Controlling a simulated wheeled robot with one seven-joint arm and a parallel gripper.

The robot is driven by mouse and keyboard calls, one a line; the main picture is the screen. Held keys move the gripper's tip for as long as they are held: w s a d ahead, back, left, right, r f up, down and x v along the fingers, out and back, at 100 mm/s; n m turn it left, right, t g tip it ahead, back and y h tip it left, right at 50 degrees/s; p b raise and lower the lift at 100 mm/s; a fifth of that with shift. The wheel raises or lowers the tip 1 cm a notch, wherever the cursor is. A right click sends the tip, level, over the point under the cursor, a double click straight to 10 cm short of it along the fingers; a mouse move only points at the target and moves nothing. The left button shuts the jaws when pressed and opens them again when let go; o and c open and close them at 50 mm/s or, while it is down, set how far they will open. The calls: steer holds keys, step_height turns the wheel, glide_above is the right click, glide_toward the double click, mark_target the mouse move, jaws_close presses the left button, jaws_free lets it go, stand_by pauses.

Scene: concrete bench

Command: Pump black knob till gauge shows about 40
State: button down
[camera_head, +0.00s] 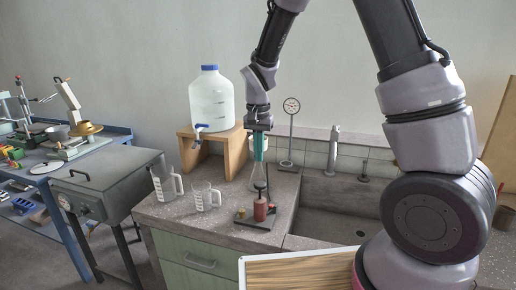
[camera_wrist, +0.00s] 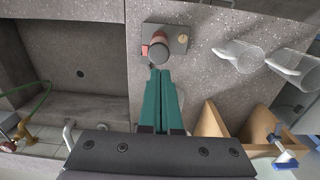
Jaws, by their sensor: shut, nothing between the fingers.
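A small hand pump with a red cylinder (camera_head: 260,209) stands upright on a dark base plate near the front of the bench. Its black knob (camera_head: 260,187) is on top of a thin rod. A small round brass gauge (camera_head: 241,212) sits on the same plate; its reading is too small to tell. In the wrist view the red pump (camera_wrist: 157,38) and brass gauge (camera_wrist: 182,38) lie just beyond my fingertips. My gripper (camera_head: 259,157) points down, its green fingers shut and empty, above and apart from the knob. It also shows in the wrist view (camera_wrist: 159,73).
Two glass jugs (camera_head: 167,184) (camera_head: 206,197) stand left of the pump. A water container (camera_head: 211,99) with a blue tap sits on a wooden stand (camera_head: 236,147). A disc on a stand (camera_head: 291,106) is behind. The sink (camera_head: 341,205) is to the right.

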mark_target(261, 183)
step_height(261, 183, up, 2)
steer(key=shift+r, duration=0.1)
stand_by(0.7)
steer(key=r, duration=0.2)
steer(key=d+r, duration=0.1)
steer(key=shift+w+r, duration=0.1)
steer(key=shift+r, duration=0.3)
step_height(261, 183, down, 14)
steer(key=shift+a+f, duration=0.1)
stand_by(0.5)
